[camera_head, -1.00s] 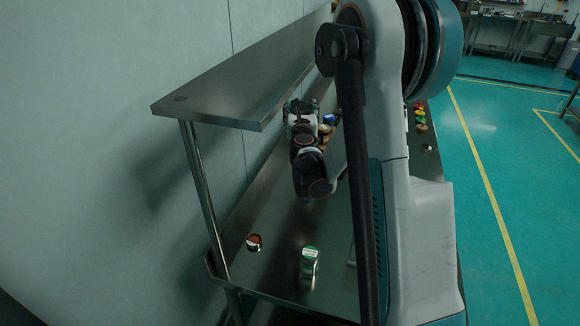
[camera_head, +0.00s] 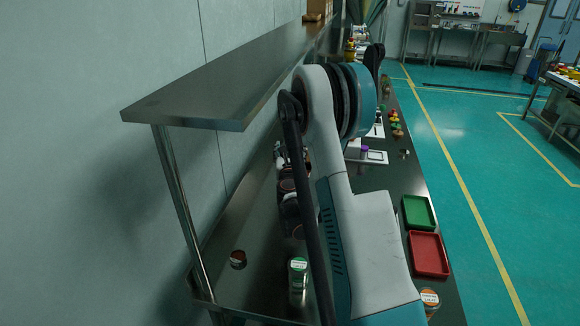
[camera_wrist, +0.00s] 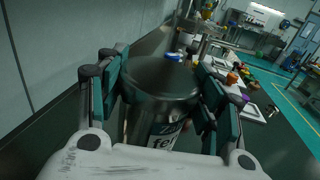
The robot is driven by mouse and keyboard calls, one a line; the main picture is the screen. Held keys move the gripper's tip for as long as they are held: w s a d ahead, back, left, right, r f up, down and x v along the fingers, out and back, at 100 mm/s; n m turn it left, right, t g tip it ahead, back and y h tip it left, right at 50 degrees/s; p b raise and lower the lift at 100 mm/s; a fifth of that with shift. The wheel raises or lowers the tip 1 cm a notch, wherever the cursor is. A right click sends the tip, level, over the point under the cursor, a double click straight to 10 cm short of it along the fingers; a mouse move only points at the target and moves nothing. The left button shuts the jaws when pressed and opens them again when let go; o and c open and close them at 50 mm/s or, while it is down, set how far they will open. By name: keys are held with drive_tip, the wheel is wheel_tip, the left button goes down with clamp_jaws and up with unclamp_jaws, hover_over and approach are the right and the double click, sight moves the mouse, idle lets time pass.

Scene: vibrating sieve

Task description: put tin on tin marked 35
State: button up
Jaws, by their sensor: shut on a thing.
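My gripper (camera_wrist: 163,88) is shut on a dark metallic tin (camera_wrist: 160,100), with pads on both sides of it. The tin shows its round, dark end towards the wrist camera, and a white label with partly hidden lettering. In the head view my arm covers most of the gripper, and the held tin cannot be made out there. I cannot read a 35 on anything, so I cannot tell which tin is so marked.
A metal shelf (camera_head: 215,85) overhangs the bench along the left wall. A green tray (camera_head: 419,212), a red tray (camera_head: 428,254) and an orange-topped container (camera_head: 429,299) are on the bench's right side. Small coloured items (camera_head: 394,117) lie farther back. The aisle floor (camera_head: 450,180) is clear.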

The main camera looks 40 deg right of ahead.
drive_tip(key=shift+f+b, duration=0.7)
drive_tip(key=shift+f, duration=1.55)
drive_tip(key=shift+f, duration=0.1)
drive_tip(key=shift+f, duration=0.15)
drive_tip(key=o, duration=1.2)
drive_tip(key=shift+r, duration=0.2)
